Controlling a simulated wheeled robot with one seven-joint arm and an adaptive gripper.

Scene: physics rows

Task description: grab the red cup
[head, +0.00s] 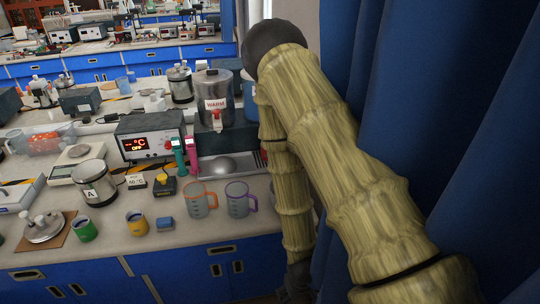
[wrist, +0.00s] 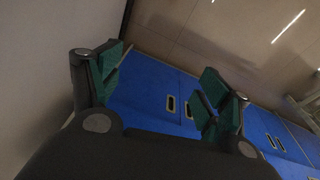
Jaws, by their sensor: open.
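No solid red cup stands out. A clear cup with an orange-red rim and handle (head: 200,201) stands upright near the bench's front edge, left of a clear cup with a purple rim and handle (head: 239,201).
The pale bench top (head: 185,240) holds a heater box with a red display (head: 150,140), a steel pot labelled warm (head: 214,100) and a metal beaker marked A (head: 95,183). Blue cabinets (head: 190,270) are below. A blue curtain (head: 440,110) hangs at right.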

